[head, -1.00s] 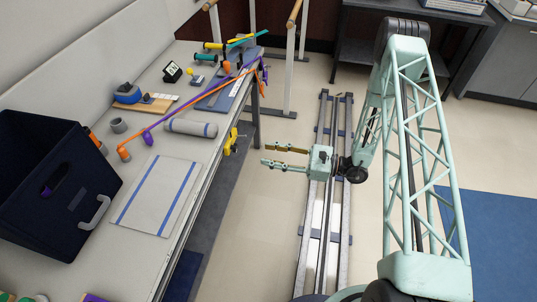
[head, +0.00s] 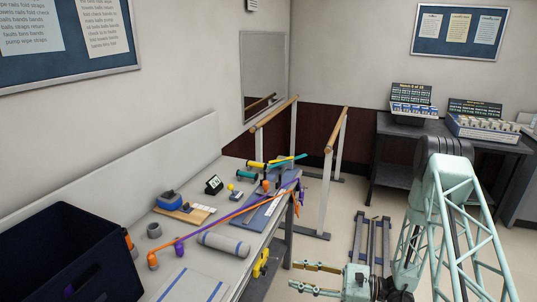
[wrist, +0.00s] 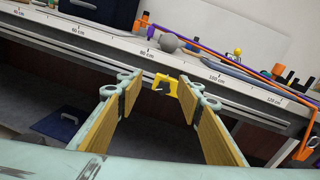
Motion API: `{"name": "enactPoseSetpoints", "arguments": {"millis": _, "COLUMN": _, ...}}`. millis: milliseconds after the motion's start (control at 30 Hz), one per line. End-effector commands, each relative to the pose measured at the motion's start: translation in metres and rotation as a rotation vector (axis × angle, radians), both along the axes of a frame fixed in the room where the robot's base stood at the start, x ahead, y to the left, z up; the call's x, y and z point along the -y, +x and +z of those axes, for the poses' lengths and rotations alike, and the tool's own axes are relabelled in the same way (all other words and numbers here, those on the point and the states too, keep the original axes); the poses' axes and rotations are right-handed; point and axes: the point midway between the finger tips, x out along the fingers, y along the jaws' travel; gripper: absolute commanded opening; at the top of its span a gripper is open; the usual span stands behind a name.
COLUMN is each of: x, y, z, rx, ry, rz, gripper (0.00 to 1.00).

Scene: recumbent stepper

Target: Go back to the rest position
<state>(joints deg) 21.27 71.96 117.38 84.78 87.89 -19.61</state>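My gripper (head: 318,279) shows at the bottom of the head view, in the air to the right of the bench's front edge. Its two wood-padded fingers stand apart with nothing between them. In the wrist view my gripper (wrist: 161,110) is also open, its fingers pointing toward the bench edge. A yellow clamp (wrist: 172,88) on that edge shows beyond the fingertips, apart from them. The same yellow clamp (head: 262,263) shows left of my gripper in the head view.
The bench (head: 213,266) carries a dark bin (head: 62,250), a grey roller (head: 223,243), and orange and purple bands. Parallel bars (head: 326,185) stand behind it. The floor rails (head: 371,240) run beyond my arm. A dark table (head: 400,147) stands at the back right.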

Motion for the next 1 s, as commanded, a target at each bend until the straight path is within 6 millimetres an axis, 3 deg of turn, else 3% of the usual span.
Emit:
{"name": "enactPoseSetpoints", "arguments": {"millis": 400, "x": -0.018, "y": -0.019, "z": 0.072, "rx": 0.073, "ry": -0.069, "rz": 0.146, "gripper": 0.34}}
{"name": "enactPoseSetpoints", "arguments": {"millis": 1000, "x": -0.037, "y": -0.062, "z": 0.159, "rx": 0.175, "ry": -0.191, "rz": 0.344, "gripper": 0.34}}
